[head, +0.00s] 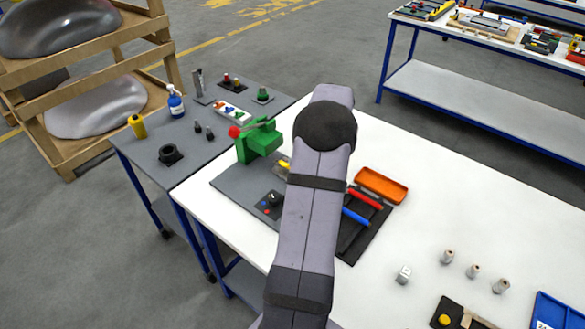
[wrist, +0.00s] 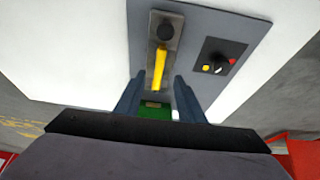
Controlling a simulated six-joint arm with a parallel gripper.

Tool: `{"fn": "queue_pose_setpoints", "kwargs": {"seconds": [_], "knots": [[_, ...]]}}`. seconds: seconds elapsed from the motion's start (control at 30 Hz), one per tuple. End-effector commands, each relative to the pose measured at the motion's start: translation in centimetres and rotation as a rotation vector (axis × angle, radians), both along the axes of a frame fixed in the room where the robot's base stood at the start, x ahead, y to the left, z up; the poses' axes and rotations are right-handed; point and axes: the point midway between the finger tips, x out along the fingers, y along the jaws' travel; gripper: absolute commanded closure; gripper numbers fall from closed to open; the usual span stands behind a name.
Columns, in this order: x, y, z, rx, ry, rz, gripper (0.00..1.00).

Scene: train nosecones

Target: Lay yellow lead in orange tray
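The yellow lead (wrist: 159,68) lies on a metal plate with a black knob (wrist: 165,32) in the wrist view. In the head view only a bit of yellow (head: 284,164) shows beside my arm. My gripper (wrist: 158,82) is open, its two dark fingers apart. The lead's near end appears between the fingertips, with gaps on both sides; I cannot tell the height between them. My arm hides the gripper in the head view. The orange tray (head: 381,185) sits empty on the white table, right of my arm.
A red lead (head: 366,198) and a blue lead (head: 355,216) lie on a dark mat near the tray. A green vise (head: 258,143) stands left of my arm. A black knob box (wrist: 217,58) sits right of the plate. The right of the white table has small metal parts (head: 473,271).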

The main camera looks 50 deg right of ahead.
Motion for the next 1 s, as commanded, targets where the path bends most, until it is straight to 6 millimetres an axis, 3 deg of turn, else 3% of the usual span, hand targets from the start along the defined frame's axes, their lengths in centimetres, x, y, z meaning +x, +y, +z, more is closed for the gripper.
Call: {"fn": "queue_pose_setpoints", "kwargs": {"seconds": [0.4, 0.77, 0.9, 1.0], "knots": [[1.7, -0.1, -3.8, 0.003, 0.002, 0.000, 0.64], [2.0, -0.2, -4.5, 0.000, 0.001, 0.000, 0.64], [2.0, -0.2, -4.5, 0.001, 0.001, 0.000, 0.98], [2.0, -0.2, -4.5, 0.001, 0.001, 0.000, 1.00]]}}
